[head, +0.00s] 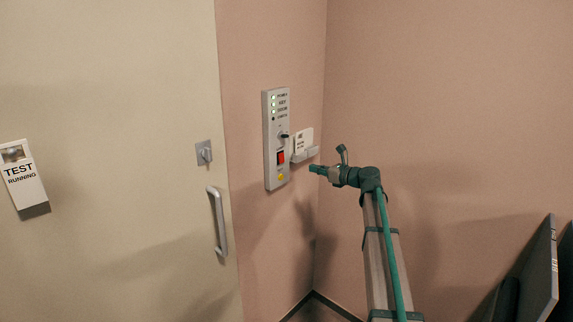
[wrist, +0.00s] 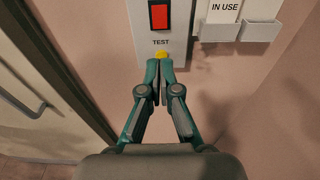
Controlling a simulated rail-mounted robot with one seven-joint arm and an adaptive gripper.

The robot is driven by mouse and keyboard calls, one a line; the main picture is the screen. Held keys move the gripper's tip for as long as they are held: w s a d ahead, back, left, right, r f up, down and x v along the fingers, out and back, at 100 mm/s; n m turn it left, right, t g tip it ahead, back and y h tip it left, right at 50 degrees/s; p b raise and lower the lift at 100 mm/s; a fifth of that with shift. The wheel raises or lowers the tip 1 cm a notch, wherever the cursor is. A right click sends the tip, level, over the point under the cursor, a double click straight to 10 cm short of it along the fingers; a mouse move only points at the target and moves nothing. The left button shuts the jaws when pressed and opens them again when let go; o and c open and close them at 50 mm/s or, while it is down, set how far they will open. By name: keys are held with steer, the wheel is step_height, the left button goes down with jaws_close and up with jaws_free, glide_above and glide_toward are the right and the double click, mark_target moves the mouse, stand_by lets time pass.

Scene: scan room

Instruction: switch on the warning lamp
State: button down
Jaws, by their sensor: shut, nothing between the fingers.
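A narrow grey control panel (head: 276,140) is fixed to the pink wall beside the door. It has a column of small lights (head: 273,107), several of them lit green, a dark key or knob (head: 284,135), a red rocker switch (head: 281,158) and a yellow button (head: 281,177) at the bottom. In the wrist view the red switch (wrist: 159,16) sits above the word TEST, with the yellow button (wrist: 161,56) below. My gripper (head: 312,169) is shut and empty; in the wrist view its fingertips (wrist: 160,66) lie just below the yellow button. I cannot tell whether they touch it. No separate lamp is identifiable.
A card holder (head: 305,154) with an IN USE card (wrist: 224,10) is on the wall right of the panel. Left is a cream door with a lock plate (head: 204,153), a handle (head: 217,222) and a TEST RUNNING sign (head: 22,181). Dark boards (head: 540,270) lean at lower right.

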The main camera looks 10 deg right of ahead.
steer(key=p, duration=0.4)
glide_toward(282, 162)
steer(key=x, duration=0.5)
steer(key=shift+w+r, duration=0.15)
steer(key=shift+w, duration=0.15)
steer(key=shift+x, duration=0.85)
steer(key=shift+a, duration=0.1)
steer(key=shift+w+a+f, duration=0.15)
steer(key=shift+w+f, duration=0.05)
steer(key=shift+f, duration=0.05)
steer(key=shift+s, duration=0.1)
steer(key=f+b+v, duration=0.2)
steer(key=f+v, duration=0.1)
steer(key=v, duration=1)
steer(key=shift+s+d+b, duration=0.35)
steer(key=shift+d, duration=0.05)
